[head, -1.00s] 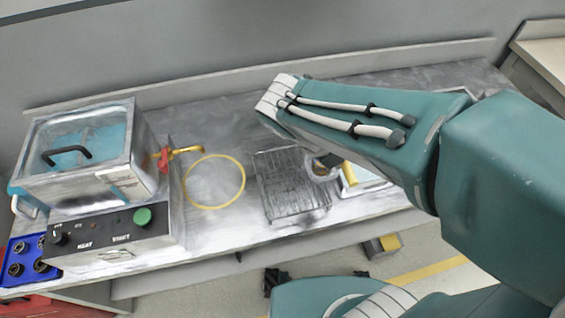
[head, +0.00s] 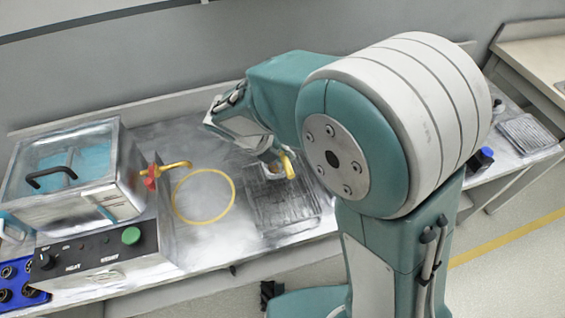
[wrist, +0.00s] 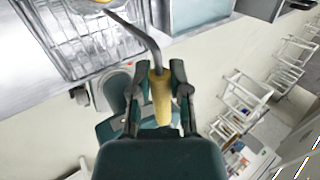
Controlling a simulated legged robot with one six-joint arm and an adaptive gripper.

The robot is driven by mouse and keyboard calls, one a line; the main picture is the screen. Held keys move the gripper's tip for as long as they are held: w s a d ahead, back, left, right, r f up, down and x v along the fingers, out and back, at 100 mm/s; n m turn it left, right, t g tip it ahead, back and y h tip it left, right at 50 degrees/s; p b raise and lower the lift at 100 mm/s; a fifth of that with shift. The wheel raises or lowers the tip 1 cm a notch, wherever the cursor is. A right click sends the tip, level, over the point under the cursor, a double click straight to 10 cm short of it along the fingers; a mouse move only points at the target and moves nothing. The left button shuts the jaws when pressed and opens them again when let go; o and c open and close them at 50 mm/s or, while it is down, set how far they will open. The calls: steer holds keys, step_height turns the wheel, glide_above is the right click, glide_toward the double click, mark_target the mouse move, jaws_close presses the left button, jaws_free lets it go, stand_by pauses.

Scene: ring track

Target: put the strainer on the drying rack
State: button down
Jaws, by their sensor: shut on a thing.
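My gripper (wrist: 160,88) is shut on the yellow handle (wrist: 161,100) of the strainer in the wrist view. The strainer's grey metal stem (wrist: 138,32) runs up and left from the handle; its bowl is largely cut off by the top edge. In the head view the strainer (head: 273,170) appears over the far part of the metal drying rack (head: 282,208), with its handle at the right. I cannot tell whether they touch. The rack's wire bars also show in the wrist view (wrist: 65,42). My arm hides the area right of the rack.
A water bath (head: 70,180) with a glass lid and red-and-yellow tap stands at the left. A yellow ring (head: 204,221) lies on the bench (head: 190,255) beside the rack. Another ribbed grey item (head: 527,134) lies at the far right. The bench's front edge is near the rack.

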steer(key=f, duration=0.3)
steer(key=shift+w+a+f, duration=0.2)
steer(key=shift+a+f, duration=0.05)
steer(key=shift+a, duration=0.05)
steer(key=c, duration=0.6)
jaws_free()
steer(key=shift+f, duration=0.1)
steer(key=v, duration=1.2)
steer(key=shift+d, duration=0.1)
